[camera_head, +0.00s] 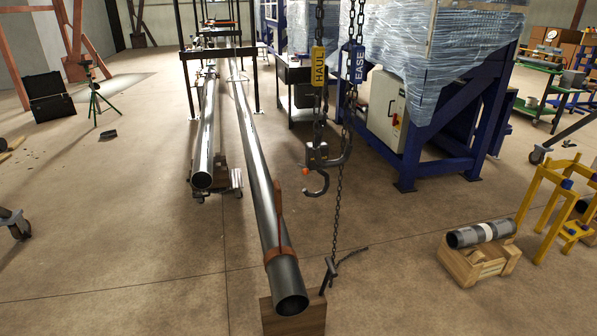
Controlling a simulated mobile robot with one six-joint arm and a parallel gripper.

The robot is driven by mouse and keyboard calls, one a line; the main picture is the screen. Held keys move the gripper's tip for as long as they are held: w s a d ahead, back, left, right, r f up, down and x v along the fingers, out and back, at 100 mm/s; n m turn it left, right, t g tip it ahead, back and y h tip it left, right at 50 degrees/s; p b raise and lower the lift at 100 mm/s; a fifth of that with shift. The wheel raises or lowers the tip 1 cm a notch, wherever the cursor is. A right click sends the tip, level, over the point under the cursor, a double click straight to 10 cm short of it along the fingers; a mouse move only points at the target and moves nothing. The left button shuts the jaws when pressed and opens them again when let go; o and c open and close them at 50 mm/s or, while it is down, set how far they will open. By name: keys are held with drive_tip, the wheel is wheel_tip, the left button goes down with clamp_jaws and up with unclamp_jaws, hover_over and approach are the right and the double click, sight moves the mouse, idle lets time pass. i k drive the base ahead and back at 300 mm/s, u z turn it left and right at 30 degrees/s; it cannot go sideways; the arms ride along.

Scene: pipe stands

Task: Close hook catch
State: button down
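A dark metal hook (323,184) hangs in mid-air near the middle of the camera_head view, to the right of the long pipe. Its curved mouth faces left. A dark block (319,152) joins it to the chains above. A small orange piece (306,172), which looks like the catch, sits at the left of the hook's upper part. A gap shows between it and the hook's tip; the exact catch position is too small to tell. A curved dark arm (345,150) is beside the block. My gripper is not in view.
Chains carry a yellow HAUL tag (318,66) and a blue EASE tag (358,64). A long pipe (254,160) with a brown strap (279,252) rests on a wooden block (307,322). A wrapped machine on a blue frame (444,150) stands behind right. Floor at front right is partly clear.

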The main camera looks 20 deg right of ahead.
sight(305, 170)
drive_tip(key=z, duration=0.55)
drive_tip(key=k, duration=0.15)
drive_tip(key=u, duration=2.75)
drive_tip(key=k, duration=1.3)
drive_tip(key=z, duration=0.3)
drive_tip(key=i, duration=0.9)
drive_tip(key=z, duration=0.25)
